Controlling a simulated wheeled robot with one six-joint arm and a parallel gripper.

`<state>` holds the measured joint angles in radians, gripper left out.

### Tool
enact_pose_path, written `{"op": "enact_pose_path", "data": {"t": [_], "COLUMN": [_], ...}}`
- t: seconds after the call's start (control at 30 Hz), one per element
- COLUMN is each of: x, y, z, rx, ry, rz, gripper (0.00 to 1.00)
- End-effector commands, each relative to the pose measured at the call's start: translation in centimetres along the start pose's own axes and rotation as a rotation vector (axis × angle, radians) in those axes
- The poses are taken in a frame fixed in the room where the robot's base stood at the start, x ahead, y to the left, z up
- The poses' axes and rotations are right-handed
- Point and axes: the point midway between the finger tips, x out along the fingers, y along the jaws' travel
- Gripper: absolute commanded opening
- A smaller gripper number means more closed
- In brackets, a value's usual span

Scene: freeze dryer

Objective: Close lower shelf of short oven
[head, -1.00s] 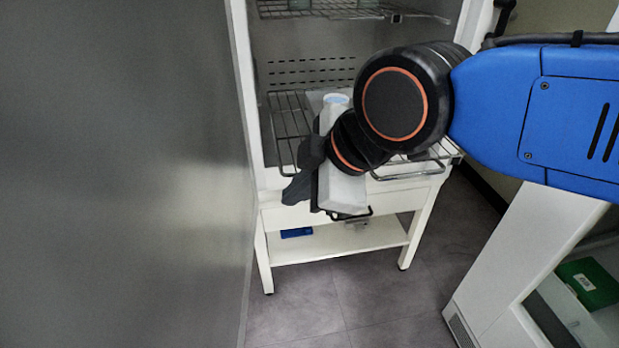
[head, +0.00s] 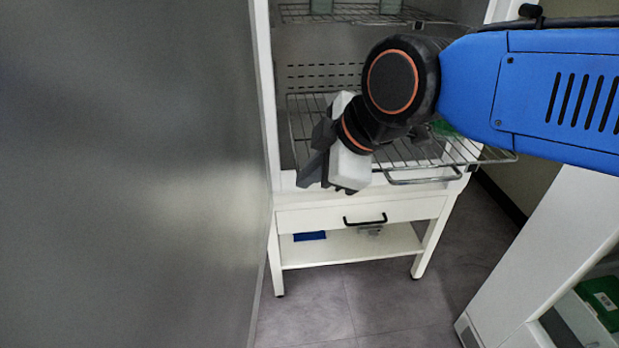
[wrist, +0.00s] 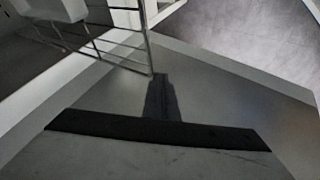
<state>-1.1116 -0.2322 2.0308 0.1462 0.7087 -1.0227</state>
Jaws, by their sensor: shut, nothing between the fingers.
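The short oven (head: 284,185) stands open in the head view. Its lower wire shelf (head: 302,108) sticks out of the opening, with its front bar (head: 425,180) in front of the oven and its right corner past the oven's right side. My gripper (head: 312,168) is shut and empty, at the shelf's left front, beside the open door (head: 150,180). My wrist hides part of the shelf. In the wrist view my shut gripper (wrist: 160,92) has its tip close to the shelf's wire edge (wrist: 148,40); I cannot tell whether they touch.
An upper wire shelf (head: 350,14) holds greenish items. A green thing (head: 443,128) is partly hidden behind my arm on the lower shelf. Below are a drawer with a black handle (head: 365,221) and a white stand (head: 350,247). A white cabinet (head: 540,240) stands at right.

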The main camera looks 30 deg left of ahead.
Motion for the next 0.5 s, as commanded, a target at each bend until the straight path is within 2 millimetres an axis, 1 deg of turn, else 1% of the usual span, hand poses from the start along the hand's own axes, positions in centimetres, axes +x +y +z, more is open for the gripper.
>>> {"op": "enact_pose_path", "data": {"t": [0.17,0.27,0.5], "x": [1.6,2.8,5.9], "y": [2.8,5.0,11.0], "z": [0.1,0.1,0.1], "rx": [0.004,0.004,0.004], "ry": [-0.003,-0.003,-0.002], "rz": [-0.001,0.0,0.001], "gripper": [0.0,0.0,0.0]}}
